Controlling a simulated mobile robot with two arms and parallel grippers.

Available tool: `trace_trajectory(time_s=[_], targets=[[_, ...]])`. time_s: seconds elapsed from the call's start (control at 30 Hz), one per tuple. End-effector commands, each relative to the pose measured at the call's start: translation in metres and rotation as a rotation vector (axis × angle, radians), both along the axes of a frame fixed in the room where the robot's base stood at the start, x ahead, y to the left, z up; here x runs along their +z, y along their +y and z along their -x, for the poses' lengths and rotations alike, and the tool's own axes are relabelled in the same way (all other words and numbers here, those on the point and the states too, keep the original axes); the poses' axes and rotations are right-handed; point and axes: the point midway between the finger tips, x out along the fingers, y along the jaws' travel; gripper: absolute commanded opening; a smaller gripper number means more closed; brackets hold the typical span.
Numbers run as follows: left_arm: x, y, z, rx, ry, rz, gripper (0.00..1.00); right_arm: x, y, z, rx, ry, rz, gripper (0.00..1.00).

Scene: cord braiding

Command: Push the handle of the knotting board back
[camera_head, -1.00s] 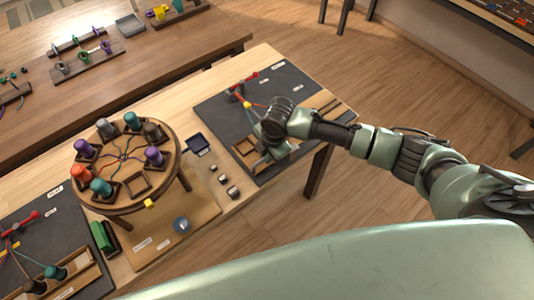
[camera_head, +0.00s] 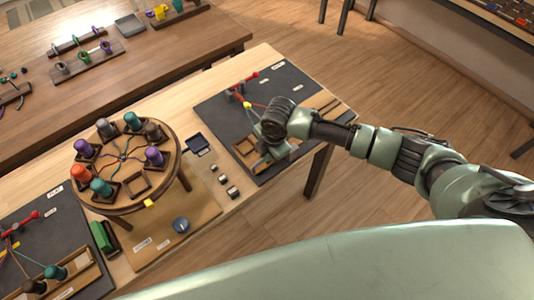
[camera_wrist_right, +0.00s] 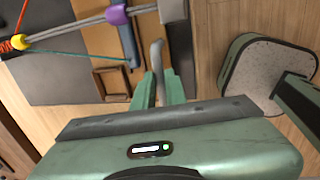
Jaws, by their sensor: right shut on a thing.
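The knotting board (camera_head: 222,105) is the dark board on the right part of the light table. It has a red piece at its far left and light cords running from a yellow bead. My right gripper (camera_wrist_right: 158,88) is low over the board's near part and shut on a slim grey upright piece, which looks like the handle (camera_wrist_right: 157,57). In the head view the right wrist and hand (camera_head: 271,143) hide the handle. The wrist view also shows grey cords through a purple bead (camera_wrist_right: 117,14) and a yellow bead (camera_wrist_right: 20,42). My left gripper is out of view.
A round braiding stand (camera_head: 125,207) with several coloured bobbins stands left of the board. A small dark tray (camera_head: 196,144) and several small metal weights (camera_head: 223,180) lie between them. Another dark board (camera_head: 55,223) is at the lower left. Open floor lies to the right.

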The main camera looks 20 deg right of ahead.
Motion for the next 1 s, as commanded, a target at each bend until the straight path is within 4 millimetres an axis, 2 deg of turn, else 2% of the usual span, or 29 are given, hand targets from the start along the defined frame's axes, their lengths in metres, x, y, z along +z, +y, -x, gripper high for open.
trace_trajectory(time_s=[0.1, 0.3, 0.4, 0.7, 0.73, 0.8, 1.0], targets=[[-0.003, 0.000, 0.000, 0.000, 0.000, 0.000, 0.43, -0.001, 0.001, -0.004, -0.001, -0.001, -0.001, 0.00], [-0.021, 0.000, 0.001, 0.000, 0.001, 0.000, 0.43, -0.003, 0.013, -0.038, -0.002, -0.005, 0.000, 0.00], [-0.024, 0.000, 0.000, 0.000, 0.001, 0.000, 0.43, -0.001, 0.016, -0.047, -0.002, -0.003, 0.000, 0.00], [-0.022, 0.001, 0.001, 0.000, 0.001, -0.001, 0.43, 0.002, 0.017, -0.049, -0.001, -0.007, -0.003, 0.00], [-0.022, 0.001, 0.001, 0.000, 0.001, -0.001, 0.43, 0.002, 0.017, -0.049, -0.001, -0.007, -0.003, 0.21], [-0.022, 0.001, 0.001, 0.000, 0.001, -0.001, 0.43, 0.002, 0.017, -0.049, -0.001, -0.006, -0.002, 0.34], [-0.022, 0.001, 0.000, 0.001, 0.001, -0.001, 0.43, 0.001, 0.017, -0.047, -0.001, -0.003, -0.001, 0.34]])
